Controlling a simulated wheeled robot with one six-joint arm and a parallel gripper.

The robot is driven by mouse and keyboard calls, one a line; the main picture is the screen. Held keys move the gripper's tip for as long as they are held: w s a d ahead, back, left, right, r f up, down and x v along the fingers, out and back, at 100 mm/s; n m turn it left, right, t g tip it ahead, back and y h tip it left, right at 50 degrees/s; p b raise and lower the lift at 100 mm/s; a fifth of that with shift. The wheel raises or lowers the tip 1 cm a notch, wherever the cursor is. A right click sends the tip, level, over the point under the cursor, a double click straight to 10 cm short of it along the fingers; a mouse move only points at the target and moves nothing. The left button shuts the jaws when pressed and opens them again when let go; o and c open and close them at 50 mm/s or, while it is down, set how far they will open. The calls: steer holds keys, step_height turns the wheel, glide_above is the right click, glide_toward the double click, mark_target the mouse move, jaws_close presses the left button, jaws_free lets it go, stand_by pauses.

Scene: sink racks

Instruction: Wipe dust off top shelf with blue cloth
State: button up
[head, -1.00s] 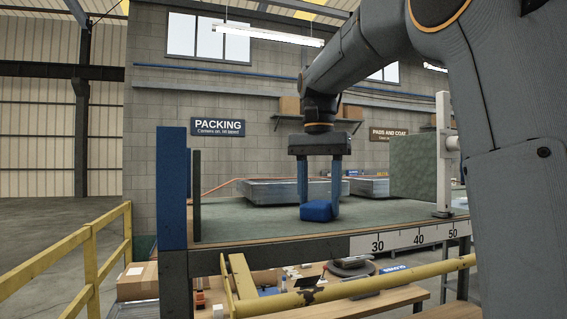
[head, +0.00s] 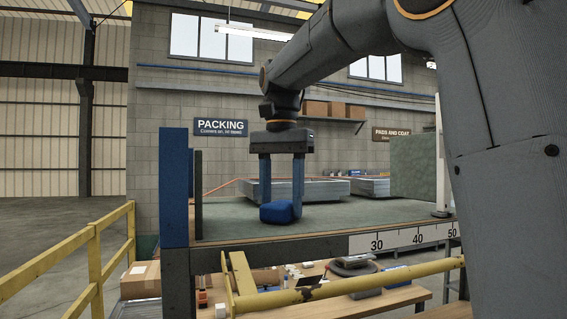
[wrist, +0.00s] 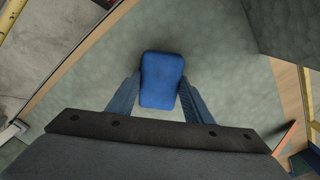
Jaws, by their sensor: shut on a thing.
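The blue cloth (head: 278,213) is a small folded pad on the green-grey top shelf (head: 350,212). My gripper (head: 281,203) points straight down, with its blue fingers shut on the cloth. In the wrist view the cloth (wrist: 161,80) sits between and just beyond the fingertips (wrist: 158,88). The cloth looks to be touching the shelf surface. The shelf looks mottled, and I cannot tell dust from its surface pattern.
A blue upright post (head: 174,188) and a dark panel (head: 198,192) stand at the shelf's left end. Metal trays (head: 300,189) lie behind the cloth. A green panel (head: 414,180) and a white post (head: 440,160) stand to the right. A yellow rail (head: 350,287) runs below the front edge.

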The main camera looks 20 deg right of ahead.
steer(key=shift+d+r, duration=0.1)
steer(key=shift+r, duration=3.85)
